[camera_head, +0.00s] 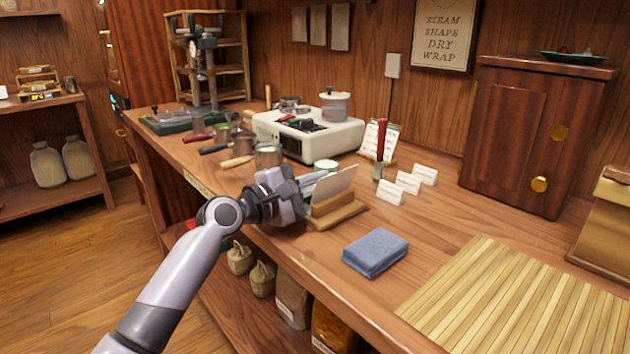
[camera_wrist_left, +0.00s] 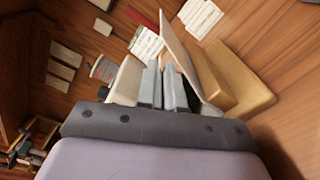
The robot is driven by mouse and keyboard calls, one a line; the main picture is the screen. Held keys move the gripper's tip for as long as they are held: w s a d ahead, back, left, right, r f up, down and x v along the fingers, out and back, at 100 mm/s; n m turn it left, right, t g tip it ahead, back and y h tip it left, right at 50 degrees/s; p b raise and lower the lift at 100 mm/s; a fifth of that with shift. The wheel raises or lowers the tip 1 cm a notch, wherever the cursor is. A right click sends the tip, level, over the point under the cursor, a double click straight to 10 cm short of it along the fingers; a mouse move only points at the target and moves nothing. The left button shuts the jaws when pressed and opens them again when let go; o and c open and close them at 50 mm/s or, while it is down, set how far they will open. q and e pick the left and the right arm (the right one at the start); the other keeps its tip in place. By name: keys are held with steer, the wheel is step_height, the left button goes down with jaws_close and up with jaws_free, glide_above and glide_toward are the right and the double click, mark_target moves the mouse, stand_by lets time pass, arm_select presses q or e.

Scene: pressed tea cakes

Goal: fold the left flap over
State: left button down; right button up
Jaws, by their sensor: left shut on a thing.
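My left gripper (camera_head: 303,186) reaches in beside a wooden holder (camera_head: 335,215) at the table's front edge. White sheets (camera_head: 336,184) stand tilted in this holder. In the left wrist view the grey fingers (camera_wrist_left: 166,86) are close together, shut on a thin pale sheet that is mostly hidden between them. A broad white sheet (camera_wrist_left: 180,48) leans just right of the fingers, against the wooden holder (camera_wrist_left: 215,78). I see no folded wrapper, and I cannot tell which sheet, if any, is the left flap. My right gripper is not in view.
A blue folded cloth (camera_head: 375,252) lies right of the holder, then a bamboo mat (camera_head: 520,305). Small white cards (camera_head: 408,183) and a red-handled tool (camera_head: 381,150) stand behind. Metal cups and a cream stove (camera_head: 308,135) crowd the back left. Bare wood shows right of the cards.

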arm_select(q)
steer(key=c, duration=1.4)
jaws_free()
steer(key=shift+o, duration=0.2)
